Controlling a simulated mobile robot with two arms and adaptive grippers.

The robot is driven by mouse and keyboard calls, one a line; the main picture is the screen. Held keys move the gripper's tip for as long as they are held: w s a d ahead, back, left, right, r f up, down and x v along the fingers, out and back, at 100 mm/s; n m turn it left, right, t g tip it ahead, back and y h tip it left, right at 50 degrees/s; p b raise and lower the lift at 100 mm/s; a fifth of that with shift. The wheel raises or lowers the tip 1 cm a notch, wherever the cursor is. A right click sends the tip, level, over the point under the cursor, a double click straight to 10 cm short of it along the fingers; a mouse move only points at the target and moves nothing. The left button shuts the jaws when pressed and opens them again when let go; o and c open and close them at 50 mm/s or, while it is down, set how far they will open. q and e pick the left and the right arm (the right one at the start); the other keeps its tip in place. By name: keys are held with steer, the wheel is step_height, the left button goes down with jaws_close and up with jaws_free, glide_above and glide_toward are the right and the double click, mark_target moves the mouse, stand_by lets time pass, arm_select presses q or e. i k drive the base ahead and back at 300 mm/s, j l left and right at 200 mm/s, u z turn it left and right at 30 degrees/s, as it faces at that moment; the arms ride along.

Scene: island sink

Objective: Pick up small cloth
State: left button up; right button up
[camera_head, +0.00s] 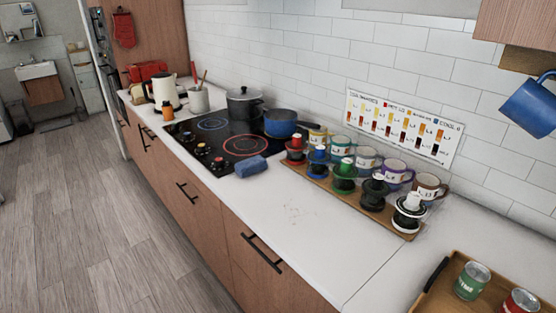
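A small blue cloth (251,166), folded or bunched, lies at the near right corner of the black cooktop (216,143), by the white countertop. Nothing covers it from above. Neither of my grippers shows in the head view.
A blue pan (281,122) and a dark pot (244,103) stand on the cooktop behind the cloth. A wooden tray (318,181) with coffee drippers and mugs stands to the right. The countertop (283,212) in front is clear. A tray with cans (473,279) is at the lower right.

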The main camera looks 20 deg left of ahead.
mark_target(245, 168)
steer(key=i+j+z, duration=0.2)
steer(key=j, duration=0.65)
steer(key=i+j+z, duration=0.2)
steer(key=j, duration=0.6)
steer(key=j+z, duration=0.2)
steer(key=j, duration=0.65)
